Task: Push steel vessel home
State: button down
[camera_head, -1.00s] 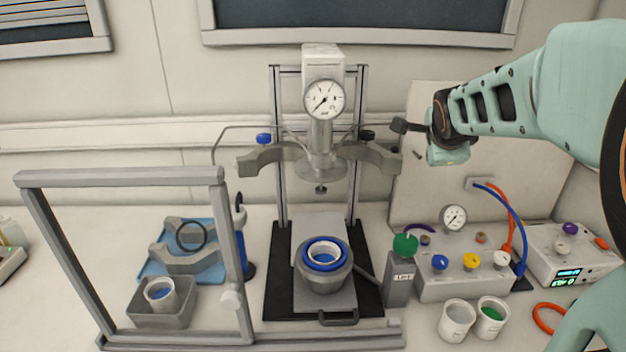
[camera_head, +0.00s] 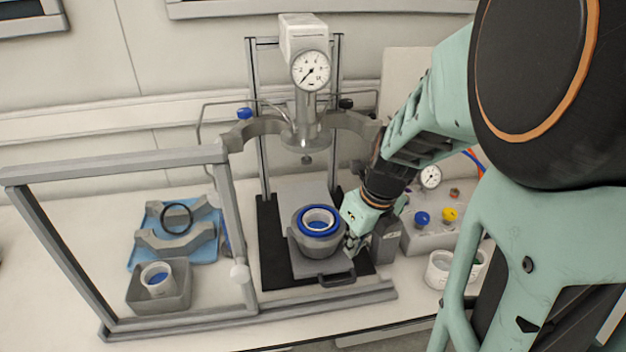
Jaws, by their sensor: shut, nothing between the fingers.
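The steel vessel (camera_head: 318,243) is a grey round pot with a blue ring and a white liner in its mouth. It stands upright on a grey sliding plate (camera_head: 305,190) with a front handle (camera_head: 338,278), on a black base (camera_head: 272,262). The reactor head (camera_head: 306,130), with a pressure gauge above it, hangs above and behind the vessel. My gripper (camera_head: 350,250) is shut and empty, low at the right side of the vessel. Its fingertips are small and partly hard to see. I cannot tell whether they touch the vessel.
An open grey frame (camera_head: 232,225) stands at front left. Behind it lie a blue mat (camera_head: 146,262) with clamp halves and a grey bin (camera_head: 183,303) holding a white cup. A grey box (camera_head: 385,247) and a control box (camera_head: 412,240) are close right of my gripper.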

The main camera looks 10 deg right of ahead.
jog(key=b, duration=0.1)
send_over(334, 265)
jog(key=s+d, duration=0.2)
jog(key=s, duration=0.2)
jog(key=s+d+x, duration=0.1)
jog(key=s+x, duration=0.1)
jog(key=x, duration=0.5)
jog(key=w+a, duration=0.2)
jog(key=w, duration=0.1)
jog(key=shift+w+r+p, duration=0.15)
jog(key=shift+w+p, duration=0.15)
jog(key=shift+p, duration=0.05)
jog(key=shift+w+a, duration=0.2)
jog(key=shift+w, duration=0.2)
